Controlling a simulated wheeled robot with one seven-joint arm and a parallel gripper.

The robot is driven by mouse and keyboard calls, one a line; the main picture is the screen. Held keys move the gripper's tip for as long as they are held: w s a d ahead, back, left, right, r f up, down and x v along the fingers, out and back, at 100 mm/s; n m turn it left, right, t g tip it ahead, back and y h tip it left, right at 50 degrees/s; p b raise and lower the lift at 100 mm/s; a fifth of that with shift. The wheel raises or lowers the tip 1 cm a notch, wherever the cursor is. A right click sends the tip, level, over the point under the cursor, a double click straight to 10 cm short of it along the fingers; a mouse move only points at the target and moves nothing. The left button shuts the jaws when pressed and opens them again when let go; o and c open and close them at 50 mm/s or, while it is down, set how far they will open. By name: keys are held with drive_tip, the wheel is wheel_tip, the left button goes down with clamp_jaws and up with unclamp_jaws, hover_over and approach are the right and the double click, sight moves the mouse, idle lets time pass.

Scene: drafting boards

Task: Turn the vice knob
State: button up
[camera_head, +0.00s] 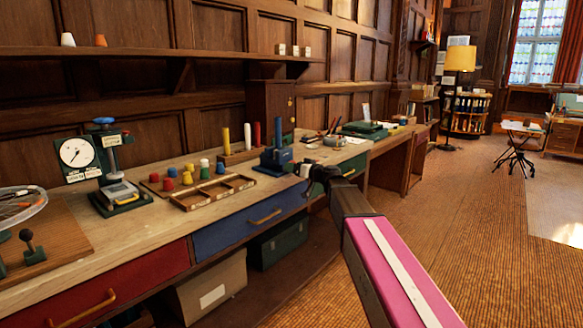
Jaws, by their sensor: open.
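A small blue vice (277,156) stands upright on the wooden bench (215,210), near the front edge at the middle of the view. My arm reaches up from the lower right, and my gripper (307,171) is at bench height just right of the vice. The gripper is open, with its fingers close to the vice's right side. The vice's knob cannot be made out clearly; the gripper hides that side. I cannot tell whether the fingers touch it.
A compartment tray (213,193) and several coloured pegs lie left of the vice. A press with a blue top knob (103,121) and a dial gauge (76,152) stand farther left. A green case (365,130) is beyond. The floor (470,220) at right is open.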

drive_tip(key=shift+x, duration=1.2)
drive_tip(key=c, duration=0.9)
drive_tip(key=shift+m, duration=0.4)
